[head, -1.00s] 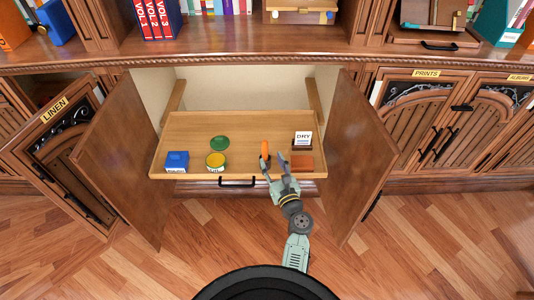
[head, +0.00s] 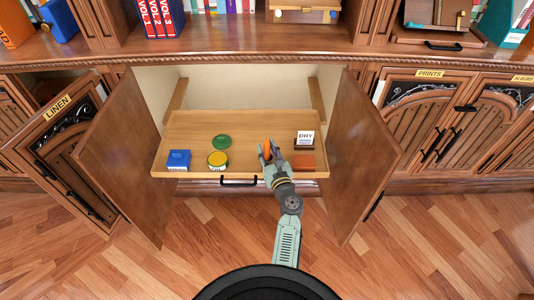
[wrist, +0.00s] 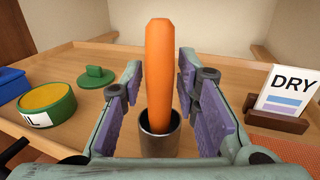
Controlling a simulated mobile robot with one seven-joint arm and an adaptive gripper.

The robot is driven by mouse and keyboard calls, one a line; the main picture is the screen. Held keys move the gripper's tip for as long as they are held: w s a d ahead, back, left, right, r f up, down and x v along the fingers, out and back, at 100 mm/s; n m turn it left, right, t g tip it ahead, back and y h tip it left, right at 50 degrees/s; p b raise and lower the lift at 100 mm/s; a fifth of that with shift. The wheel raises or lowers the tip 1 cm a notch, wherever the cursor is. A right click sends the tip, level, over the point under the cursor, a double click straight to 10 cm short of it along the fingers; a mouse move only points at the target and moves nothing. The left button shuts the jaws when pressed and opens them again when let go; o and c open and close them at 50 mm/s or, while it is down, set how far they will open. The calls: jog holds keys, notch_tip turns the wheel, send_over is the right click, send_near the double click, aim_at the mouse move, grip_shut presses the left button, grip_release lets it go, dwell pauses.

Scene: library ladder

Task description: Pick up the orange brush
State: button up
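The orange brush (wrist: 159,75) stands upright in the wrist view, its lower end inside a small dark metal cup (wrist: 159,135). In the head view the brush (head: 267,147) shows as a small orange patch between my fingers, near the right-middle of the pull-out tray. My gripper (wrist: 161,105) is open, with one purple-padded finger on each side of the brush. Gaps show between the pads and the brush. In the head view my gripper (head: 269,155) reaches over the tray's front edge. The part of the brush inside the cup is hidden.

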grip_shut()
notch_tip(320, 180, up, 10)
jog(key=p, duration=0.3)
dwell(0.3)
